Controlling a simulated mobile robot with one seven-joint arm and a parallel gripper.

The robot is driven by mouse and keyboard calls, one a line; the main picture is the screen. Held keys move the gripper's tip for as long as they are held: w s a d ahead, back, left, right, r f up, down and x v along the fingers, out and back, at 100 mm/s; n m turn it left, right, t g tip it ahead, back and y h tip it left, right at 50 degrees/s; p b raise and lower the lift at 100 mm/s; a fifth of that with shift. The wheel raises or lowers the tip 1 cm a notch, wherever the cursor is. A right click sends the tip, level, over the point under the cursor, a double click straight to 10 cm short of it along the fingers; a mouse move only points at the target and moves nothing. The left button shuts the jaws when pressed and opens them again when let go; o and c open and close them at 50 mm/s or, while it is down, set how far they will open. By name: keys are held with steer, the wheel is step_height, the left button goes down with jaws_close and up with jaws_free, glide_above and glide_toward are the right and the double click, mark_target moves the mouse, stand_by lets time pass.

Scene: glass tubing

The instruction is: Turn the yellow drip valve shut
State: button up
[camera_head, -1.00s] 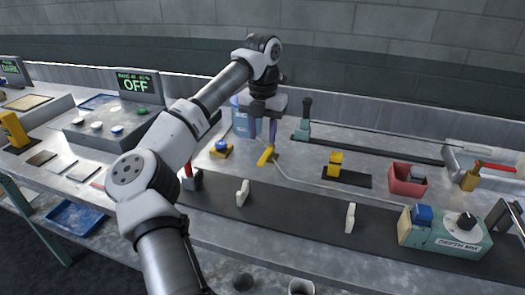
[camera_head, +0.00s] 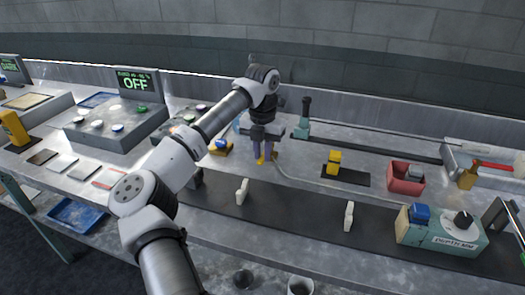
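The yellow lever (camera_head: 261,158), which looks like the drip valve, is near the middle of the bench, where a thin pale line starts. My gripper (camera_head: 266,157) points down over it, with the purple-grey fingertips at the lever. The fingers hide much of the lever, and only small yellow parts show by the tips. I cannot tell whether the fingers touch it or have closed on it.
A yellow block (camera_head: 333,162) on a dark plate and a red bin (camera_head: 406,180) are to the right. A green-based lever (camera_head: 303,125) stands behind. White pegs (camera_head: 242,190) stand on the dark strip in front. A yellow block with a blue knob (camera_head: 221,147) is at left.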

jaws_close()
